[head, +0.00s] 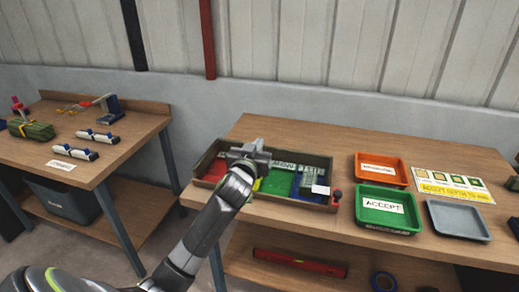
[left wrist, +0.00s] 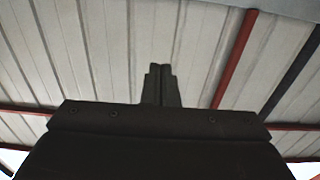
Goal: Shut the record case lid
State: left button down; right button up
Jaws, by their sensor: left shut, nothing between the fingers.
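A brown, shallow open box (head: 212,153) with red, green and blue sections inside lies on the right-hand table; no other case shows clearly, and I cannot tell whether it is the record case. No separate lid can be made out. My left gripper (head: 252,150) is over the box's back left part and covers some of its inside. I cannot tell whether it touches the box. The left wrist view shows its fingers (left wrist: 160,85) shut and empty, against the ribbed wall or roof panels. My right gripper is not in view.
Right of the box are an orange tray (head: 382,183), a green ACCEPT tray (head: 367,222), a grey tray (head: 458,220) and a yellow-and-white card (head: 452,185). A red knob (head: 337,194) is at the box's right end. Another table (head: 118,150) stands left, across a gap.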

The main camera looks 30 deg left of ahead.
pick_arm(q)
jog(key=f+b, duration=0.1)
jog(key=b, duration=0.1)
jog(key=s+f+t+b, duration=0.1)
jog(key=f+b, duration=0.1)
jog(key=s+f+t+b, duration=0.1)
jog(key=b, duration=0.2)
jog(key=shift+d+f+y, duration=0.2)
jog(key=shift+y, duration=0.1)
jog(key=shift+s+f+t+b, duration=0.15)
jog(key=shift+f+t+b, duration=0.3)
jog(key=shift+b, duration=0.4)
jog(key=shift+s+d+f+b, duration=0.15)
jog(key=shift+f+b, duration=0.2)
jog(key=shift+b, duration=0.35)
jog(key=f+b, duration=0.1)
jog(key=b, duration=0.2)
jog(key=shift+s+f, duration=0.2)
jog(key=shift+f, duration=0.15)
jog(key=shift+s+f+b, duration=0.1)
jog(key=shift+f+b, duration=0.15)
jog(key=shift+b, duration=0.15)
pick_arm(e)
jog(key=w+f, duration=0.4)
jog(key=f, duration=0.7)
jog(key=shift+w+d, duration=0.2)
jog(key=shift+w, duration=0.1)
pick_arm(q)
jog(key=shift+f, duration=0.15)
